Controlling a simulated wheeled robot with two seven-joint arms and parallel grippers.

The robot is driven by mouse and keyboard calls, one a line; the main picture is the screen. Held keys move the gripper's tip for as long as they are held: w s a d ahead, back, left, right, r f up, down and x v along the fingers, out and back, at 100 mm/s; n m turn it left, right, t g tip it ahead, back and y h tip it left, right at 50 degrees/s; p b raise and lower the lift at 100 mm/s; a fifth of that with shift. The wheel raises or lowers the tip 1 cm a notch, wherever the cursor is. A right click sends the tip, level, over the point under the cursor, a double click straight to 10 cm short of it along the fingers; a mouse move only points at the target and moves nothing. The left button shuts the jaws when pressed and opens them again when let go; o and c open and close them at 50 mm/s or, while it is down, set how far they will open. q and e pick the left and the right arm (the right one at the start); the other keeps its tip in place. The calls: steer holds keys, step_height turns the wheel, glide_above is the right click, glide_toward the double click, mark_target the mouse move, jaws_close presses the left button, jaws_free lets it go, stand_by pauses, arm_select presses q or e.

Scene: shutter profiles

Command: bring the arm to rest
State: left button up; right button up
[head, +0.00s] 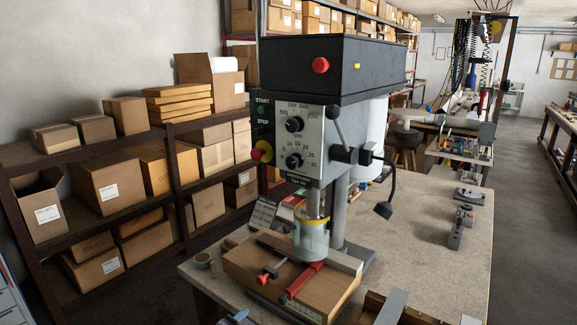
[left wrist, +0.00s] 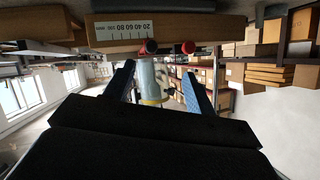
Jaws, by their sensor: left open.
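My left gripper (left wrist: 158,70) is open, its two blue fingers apart with nothing between them. Beyond the fingers, in the upside-down left wrist view, is the cylindrical lower part of the drill press (left wrist: 150,78). In the head view only a small blue tip of my left gripper (head: 237,318) shows at the bottom edge, in front of the drill press (head: 330,70) and its wooden base block (head: 250,268). The rest of the left arm is out of the head view. My right gripper is in neither view.
The drill press stands on a workbench (head: 440,250), with small metal parts (head: 460,225) at its right. A wooden tray (head: 405,312) lies at the front edge. Shelves with cardboard boxes (head: 105,185) line the left wall. The bench's right-middle surface is mostly clear.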

arm_select(q)
steer(key=s+a+f+n+g+y, duration=0.1)
steer(key=s+a+f+n+g, duration=0.2)
steer(key=s+f, duration=0.5)
steer(key=s+a+f+n+g+y, duration=0.1)
steer(key=s+a+f+g+y, duration=0.15)
steer(key=s+a, duration=0.6)
steer(key=s+a+f+n+g+y, duration=0.1)
steer(key=s+f+n+g, duration=0.15)
steer(key=s+f, duration=0.7)
step_height(320, 180, down, 23)
steer(key=d+g+b, duration=0.1)
steer(key=g+b, duration=0.1)
steer(key=s+f+b, duration=0.1)
steer(key=s+f, duration=0.3)
steer(key=f, duration=0.9)
steer(key=s+f+m+b, duration=0.1)
steer(key=s+f, duration=0.4)
steer(key=f, duration=0.8)
steer(key=shift+d+f+g, duration=0.25)
steer(key=shift+f+g, duration=0.05)
steer(key=shift+f, duration=0.05)
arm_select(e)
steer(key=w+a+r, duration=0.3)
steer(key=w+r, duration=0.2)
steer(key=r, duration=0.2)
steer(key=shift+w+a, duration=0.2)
